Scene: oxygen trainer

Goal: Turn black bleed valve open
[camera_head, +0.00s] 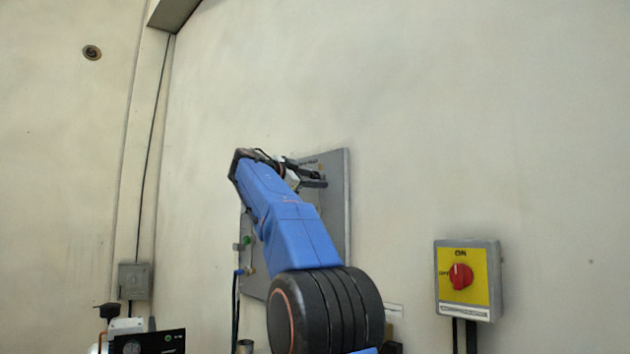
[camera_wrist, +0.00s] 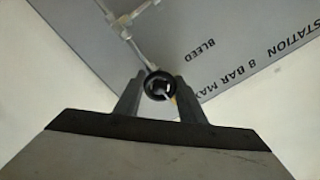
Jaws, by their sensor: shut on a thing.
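The black bleed valve (camera_wrist: 158,85) is a round dark knob with a lighter centre, in the middle of the wrist view, near the "BLEED" lettering on the grey panel. My gripper (camera_wrist: 160,90) has its two fingers on either side of the knob and is shut on it. In the head view my gripper (camera_head: 312,178) reaches the upper part of the grey panel (camera_head: 335,220) on the wall. My blue arm covers much of the panel there, and the knob cannot be made out in that view.
A thin metal pipe with fittings (camera_wrist: 128,32) runs along the panel beside the knob. A yellow switch box with a red knob (camera_head: 462,277) is on the wall to the right. A green fitting (camera_head: 246,241) sits at the panel's left edge. The wall between panel and switch box is clear.

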